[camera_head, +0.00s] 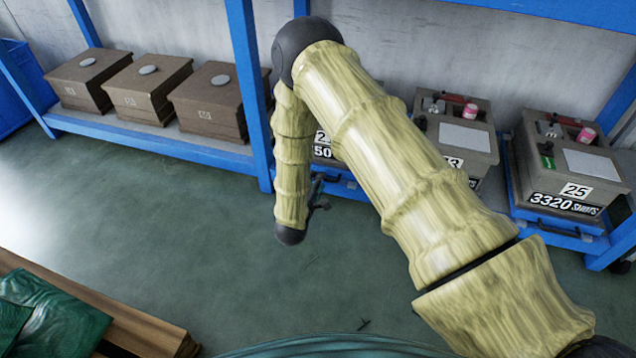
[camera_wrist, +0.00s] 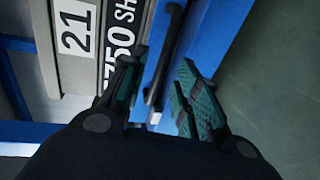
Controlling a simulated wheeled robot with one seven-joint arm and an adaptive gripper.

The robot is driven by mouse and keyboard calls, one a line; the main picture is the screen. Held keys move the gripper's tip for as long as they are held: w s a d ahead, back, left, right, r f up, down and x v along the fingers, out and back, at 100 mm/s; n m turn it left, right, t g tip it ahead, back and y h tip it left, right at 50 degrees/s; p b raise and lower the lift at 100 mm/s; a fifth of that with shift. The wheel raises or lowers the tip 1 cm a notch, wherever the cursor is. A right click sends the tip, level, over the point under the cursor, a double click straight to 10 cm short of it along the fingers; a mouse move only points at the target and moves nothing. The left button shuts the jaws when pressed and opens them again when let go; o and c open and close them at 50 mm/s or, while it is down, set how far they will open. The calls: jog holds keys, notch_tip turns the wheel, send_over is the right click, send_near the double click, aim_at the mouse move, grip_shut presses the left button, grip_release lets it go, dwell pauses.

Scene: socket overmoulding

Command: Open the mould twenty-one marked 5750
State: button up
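Mould twenty-one (camera_wrist: 66,75) shows in the wrist view as a grey block with a white "21" plate and a "5750" shots strip on its front. In the head view only a sliver of its front (camera_head: 322,151) shows; my arm hides most of it. A dark bar handle (camera_wrist: 165,60) runs along the blue tray front (camera_wrist: 190,55) beside the marking. My gripper (camera_wrist: 164,60) is open, with one teal-padded finger on each side of the handle in the picture. Whether either finger touches it, I cannot tell. In the head view my gripper (camera_head: 318,192) is partly hidden by my arm.
Mould 25 (camera_head: 577,160), marked 3320, and another mould (camera_head: 460,137) partly behind my arm sit to the right on blue trays. Several brown boxes (camera_head: 146,85) stand on the left shelf. A blue post (camera_head: 250,90) rises left of my arm.

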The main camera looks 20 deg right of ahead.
jog(key=shift+b+x, duration=0.55)
jog(key=shift+x, duration=1)
jog(key=shift+c, duration=0.4)
grip_shut()
